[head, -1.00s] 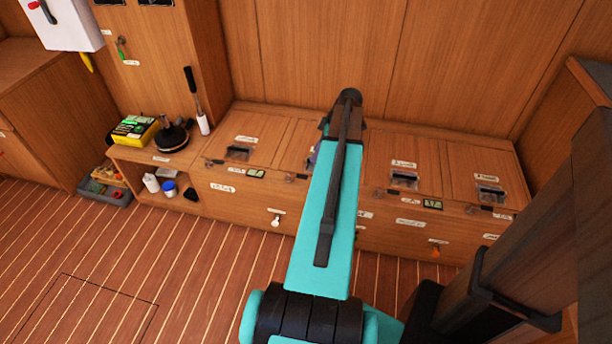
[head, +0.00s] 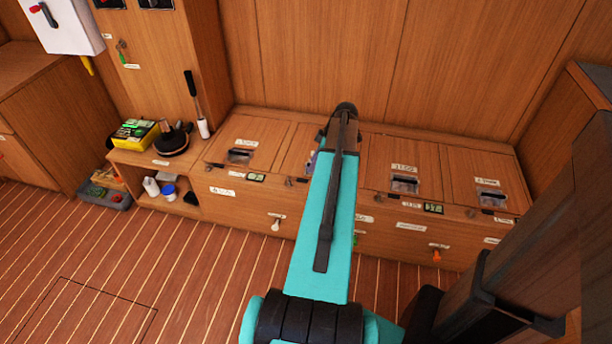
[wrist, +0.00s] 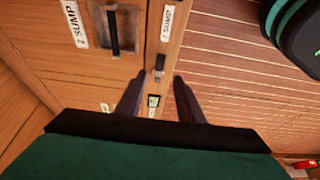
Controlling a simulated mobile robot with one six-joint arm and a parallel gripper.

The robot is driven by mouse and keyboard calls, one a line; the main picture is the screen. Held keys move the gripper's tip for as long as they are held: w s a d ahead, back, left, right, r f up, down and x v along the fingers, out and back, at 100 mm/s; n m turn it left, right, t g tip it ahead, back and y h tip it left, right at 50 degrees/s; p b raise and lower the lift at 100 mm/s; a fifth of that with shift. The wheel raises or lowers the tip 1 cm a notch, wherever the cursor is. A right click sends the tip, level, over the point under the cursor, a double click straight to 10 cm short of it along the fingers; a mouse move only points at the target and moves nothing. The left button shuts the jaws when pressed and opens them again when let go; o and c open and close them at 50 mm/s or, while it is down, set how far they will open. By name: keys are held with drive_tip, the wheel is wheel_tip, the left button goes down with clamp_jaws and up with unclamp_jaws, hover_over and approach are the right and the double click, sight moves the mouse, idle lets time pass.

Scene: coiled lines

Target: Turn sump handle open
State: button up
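In the wrist view, a small dark handle (wrist: 159,66) sits on the narrow wooden front strip of a bench, in line with a white label reading about "2 SUMP" (wrist: 167,24). A recessed dark pull (wrist: 114,29) in the lid beside it has its own "2 SUMP" label (wrist: 75,24). My gripper (wrist: 158,84) is open and empty, its two dark fingers apart, with the small handle just beyond the gap between the tips. I cannot tell how far off the handle is. In the head view my arm hides the gripper and this handle.
The long wooden bench (head: 228,187) has several lids with recessed pulls and small front knobs, including a white one (head: 276,223) and an orange one (head: 437,256). A shelf with a yellow box (head: 135,133) stands at left. The plank floor (head: 190,270) in front is clear.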

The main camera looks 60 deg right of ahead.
sight(303, 180)
drive_tip(key=x, duration=0.9)
drive_tip(key=shift+f, duration=0.15)
